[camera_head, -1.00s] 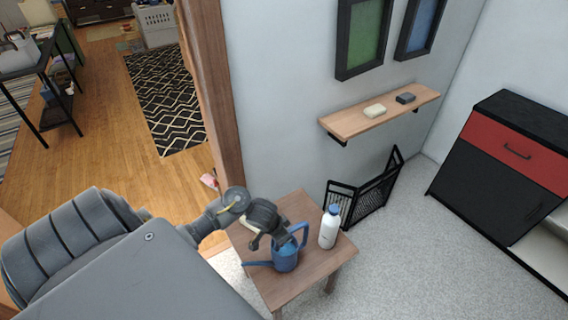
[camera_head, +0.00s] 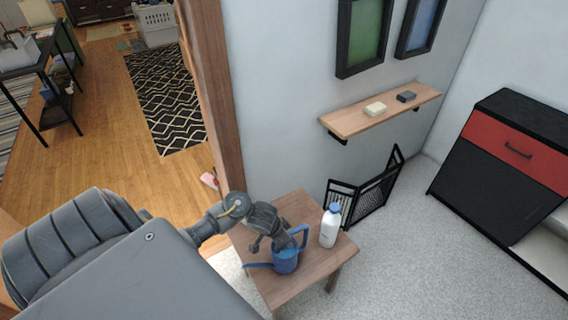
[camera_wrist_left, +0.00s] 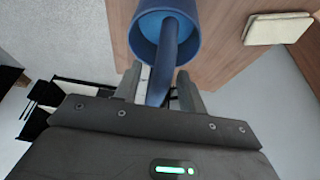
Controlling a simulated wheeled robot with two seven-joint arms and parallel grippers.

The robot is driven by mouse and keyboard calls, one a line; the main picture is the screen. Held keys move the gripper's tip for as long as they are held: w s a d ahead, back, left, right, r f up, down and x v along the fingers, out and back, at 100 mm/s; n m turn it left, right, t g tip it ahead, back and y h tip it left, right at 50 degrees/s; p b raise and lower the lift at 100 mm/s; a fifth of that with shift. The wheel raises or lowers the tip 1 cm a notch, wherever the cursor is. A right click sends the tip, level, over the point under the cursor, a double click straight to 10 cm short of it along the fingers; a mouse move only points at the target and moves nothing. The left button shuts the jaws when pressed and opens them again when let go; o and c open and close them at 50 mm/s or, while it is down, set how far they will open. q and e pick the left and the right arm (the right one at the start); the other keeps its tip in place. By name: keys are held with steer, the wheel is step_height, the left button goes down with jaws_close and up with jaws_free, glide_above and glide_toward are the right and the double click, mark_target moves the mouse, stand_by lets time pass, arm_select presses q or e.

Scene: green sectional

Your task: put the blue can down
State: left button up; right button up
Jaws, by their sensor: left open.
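The blue can is a watering can (camera_head: 287,264) with a long spout pointing left and a looped handle on its right. It stands upright on a small wooden side table (camera_head: 318,268). My left gripper (camera_head: 290,241) is just above it, at the handle. In the left wrist view the can's open round top (camera_wrist_left: 150,30) is ahead, and the handle runs down between the fingers of my open left gripper (camera_wrist_left: 160,88). Part of the handle is hidden by the fingers. My right gripper is not in view.
A white bottle with a blue cap (camera_head: 329,227) stands close right of the can. A beige block (camera_wrist_left: 277,28) lies on the table in the left wrist view. A wall shelf (camera_head: 355,120), a black rack (camera_head: 372,194) and a wooden door post (camera_head: 208,95) are nearby.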

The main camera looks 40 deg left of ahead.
mark_target(273, 253)
arm_select(q)
steer(key=shift+r+p, duration=0.3)
steer(key=shift+r, duration=0.2)
steer(key=p+v, duration=0.5)
steer(key=v, duration=0.6)
steer(key=shift+s+p, duration=0.3)
steer(key=shift+a+r, duration=0.1)
